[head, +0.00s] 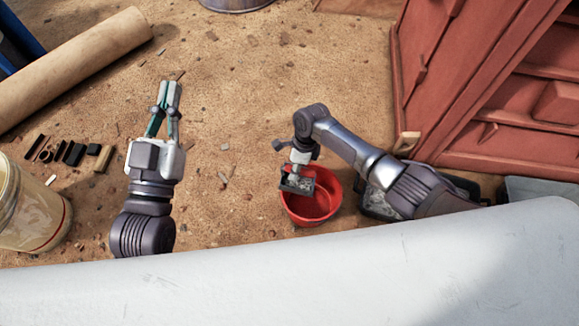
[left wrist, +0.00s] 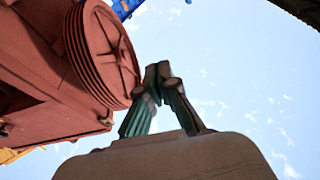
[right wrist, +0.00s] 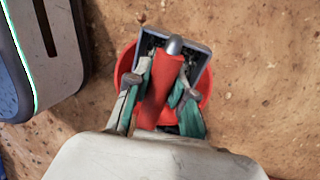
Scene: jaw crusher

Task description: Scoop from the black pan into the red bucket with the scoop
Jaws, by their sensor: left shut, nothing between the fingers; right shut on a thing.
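The red bucket (head: 325,205) stands on the ground at the centre of the head view; its rim also shows in the right wrist view (right wrist: 124,65). My right gripper (right wrist: 160,88) is shut on the red handle (right wrist: 168,85) of the scoop. The scoop's grey head (head: 297,185) is over the bucket's left part. I cannot tell what it holds. A dark-edged shape (head: 375,203), maybe the black pan, is mostly hidden by my right arm. My left gripper (head: 170,84) is shut and empty, well left of the bucket; its closed fingers show in the left wrist view (left wrist: 157,75).
A cardboard-coloured tube (head: 75,65) lies at the upper left. Several small dark blocks (head: 72,153) and a pale bucket (head: 30,210) are at the left. Red machinery (head: 490,90) stands at the right. The ground between my grippers is mostly clear.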

